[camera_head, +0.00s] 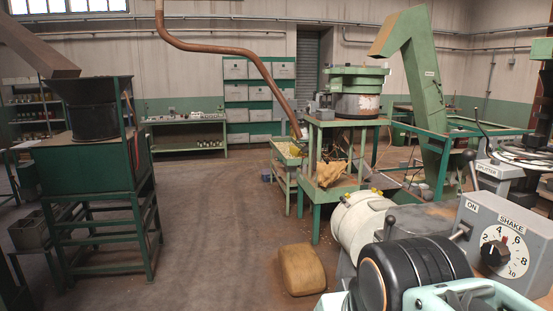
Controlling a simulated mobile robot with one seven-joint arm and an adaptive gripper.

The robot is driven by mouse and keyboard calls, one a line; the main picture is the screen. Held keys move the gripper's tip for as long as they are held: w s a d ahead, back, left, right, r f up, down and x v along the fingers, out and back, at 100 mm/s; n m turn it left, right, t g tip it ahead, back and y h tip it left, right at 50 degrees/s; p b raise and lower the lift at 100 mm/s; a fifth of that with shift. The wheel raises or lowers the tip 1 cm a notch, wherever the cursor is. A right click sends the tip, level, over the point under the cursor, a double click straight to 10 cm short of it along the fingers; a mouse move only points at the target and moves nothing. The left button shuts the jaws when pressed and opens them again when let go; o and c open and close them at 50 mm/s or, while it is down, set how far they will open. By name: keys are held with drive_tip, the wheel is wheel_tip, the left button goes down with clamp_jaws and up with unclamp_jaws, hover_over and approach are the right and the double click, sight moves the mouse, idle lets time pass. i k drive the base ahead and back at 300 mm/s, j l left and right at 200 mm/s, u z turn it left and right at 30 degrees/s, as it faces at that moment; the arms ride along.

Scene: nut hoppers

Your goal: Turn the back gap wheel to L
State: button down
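I cannot make out a gap wheel or an L mark in this view. At the right stands a grey control box (515,232) marked SHAKE, with a black knob (494,253) on a white numbered dial. The word ON is beside a lever at its left. Behind it is a white SPLITTER label (489,170) next to a round, flat, dark and light plate (525,157) cut by the right edge. Whether that plate is a wheel I cannot tell.
A tan block (301,269) lies on the floor. A green hopper stand (85,165) is at left, and a green machine (350,125) stands behind. The floor between is open.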

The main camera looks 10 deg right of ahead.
sight(531, 147)
drive_tip(key=z, duration=1.6)
drive_tip(key=i+j+z, duration=0.1)
drive_tip(key=j+z, duration=0.35)
drive_tip(key=j, duration=0.75)
